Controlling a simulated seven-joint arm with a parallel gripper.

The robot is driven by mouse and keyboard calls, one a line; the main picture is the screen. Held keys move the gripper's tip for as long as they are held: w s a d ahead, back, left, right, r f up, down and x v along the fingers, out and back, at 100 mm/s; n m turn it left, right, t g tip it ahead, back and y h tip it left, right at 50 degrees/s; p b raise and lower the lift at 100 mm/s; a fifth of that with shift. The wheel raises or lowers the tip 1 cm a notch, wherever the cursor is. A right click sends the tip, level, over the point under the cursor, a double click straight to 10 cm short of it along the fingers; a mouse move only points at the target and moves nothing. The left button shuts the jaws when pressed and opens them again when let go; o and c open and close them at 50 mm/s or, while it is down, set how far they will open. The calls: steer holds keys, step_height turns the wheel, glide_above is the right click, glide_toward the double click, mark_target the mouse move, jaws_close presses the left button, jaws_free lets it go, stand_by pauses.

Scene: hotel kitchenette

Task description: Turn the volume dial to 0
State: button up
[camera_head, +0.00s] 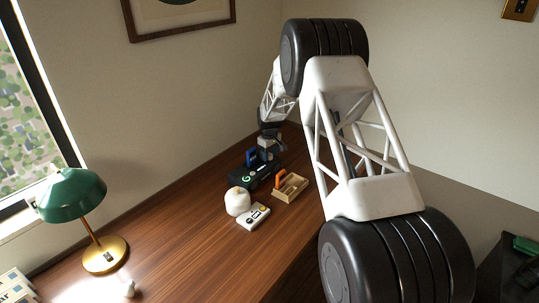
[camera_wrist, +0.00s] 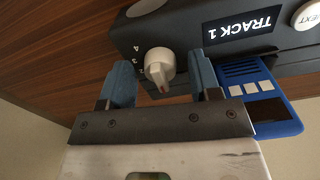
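The volume dial (camera_wrist: 160,68) is a white knob with a reddish mark at its lower edge. It sits on the face of a dark device (camera_wrist: 190,35), whose display reads TRACK 1 upside down. Small digits, including 4 and 3, stand left of the knob. My gripper (camera_wrist: 162,75) is open, its two blue fingers on either side of the knob with visible gaps. In the head view the dark device (camera_head: 262,177), with a green light, stands on the desk, and my gripper is close over it. The dial is not discernible there.
A blue handheld item (camera_wrist: 262,100) is right of the fingers in the wrist view. On the desk are a wooden tray (camera_head: 296,190) with an orange item, a white rounded object (camera_head: 237,201), a light pad (camera_head: 254,216) and a green lamp (camera_head: 72,195). The desk's middle is clear.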

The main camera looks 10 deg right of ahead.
stand_by(0.3)
steer(key=shift+r, duration=3.85)
steer(key=shift+s+r, duration=0.1)
steer(key=shift+r, duration=0.1)
steer(key=s+d+r+m+t, duration=0.1)
steer(key=s+d+r+m, duration=0.1)
steer(key=s+r, duration=1.2)
steer(key=s+d+r+m, duration=0.2)
steer(key=s+r, duration=0.7)
steer(key=s, duration=0.8)
steer(key=s+d+f+m+t, duration=0.1)
steer(key=s+m, duration=0.2)
steer(key=s, duration=3.2)
steer(key=shift+s+d+m+t, duration=0.3)
steer(key=shift+s+m, duration=0.05)
steer(key=shift+m, duration=0.05)
